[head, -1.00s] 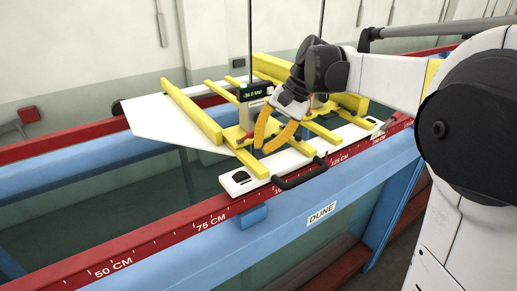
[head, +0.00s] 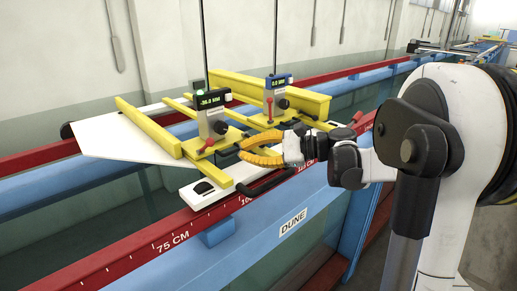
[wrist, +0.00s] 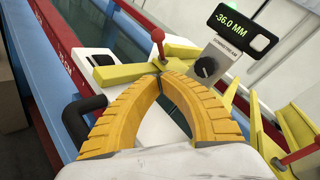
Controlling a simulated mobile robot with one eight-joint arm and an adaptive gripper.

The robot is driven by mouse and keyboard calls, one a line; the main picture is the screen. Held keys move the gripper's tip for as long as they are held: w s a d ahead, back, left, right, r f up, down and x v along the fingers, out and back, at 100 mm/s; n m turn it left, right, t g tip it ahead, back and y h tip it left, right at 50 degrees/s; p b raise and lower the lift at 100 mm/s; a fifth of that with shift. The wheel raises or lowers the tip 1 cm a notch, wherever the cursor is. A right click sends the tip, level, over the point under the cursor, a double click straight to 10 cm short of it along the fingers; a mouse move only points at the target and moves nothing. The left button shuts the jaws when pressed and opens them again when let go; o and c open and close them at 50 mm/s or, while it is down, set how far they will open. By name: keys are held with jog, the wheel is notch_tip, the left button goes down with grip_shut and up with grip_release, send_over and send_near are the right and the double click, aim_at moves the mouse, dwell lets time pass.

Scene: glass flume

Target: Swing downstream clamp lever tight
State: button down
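The yellow carriage carries two gauges. The nearer-left gauge (head: 211,99) reads -36.0 MM; in the wrist view its label (wrist: 205,47) looks like DOWNSTREAM. Its red clamp lever (head: 209,143) stands at its foot and shows in the wrist view as a red ball on a stem (wrist: 158,36), upright just beyond my fingertips. Whether a finger touches it I cannot tell. My gripper (head: 241,151) has yellow ribbed fingers that meet at the tips (wrist: 159,76), with nothing visible between them. It lies low, right of the lever. The other gauge (head: 279,81) reads 0.0 MM, with its own red lever (head: 269,106).
A black handle (head: 266,183) sits on the white carriage rail close below my gripper. A black knob (wrist: 206,67) is on the gauge. Two thin vertical rods rise from the gauges. Red scaled rails (head: 130,257) and blue beams border the glass flume.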

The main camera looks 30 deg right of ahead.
aim_at(206, 147)
jog(key=x, duration=0.3)
jog(key=shift+w+a+r+p, duration=0.1)
jog(key=shift+w+a+p, duration=0.15)
jog(key=shift+a+p, duration=0.1)
jog(key=shift+w+a+r+p, duration=0.1)
jog(key=shift+a+r+p, duration=0.15)
jog(key=shift+a, duration=0.25)
jog(key=shift+a+r+p, duration=0.1)
jog(key=shift+a+r, duration=0.2)
jog(key=shift+a, duration=0.25)
jog(key=shift+a+r, duration=0.2)
jog(key=shift+a, duration=0.3)
jog(key=shift+w, duration=0.1)
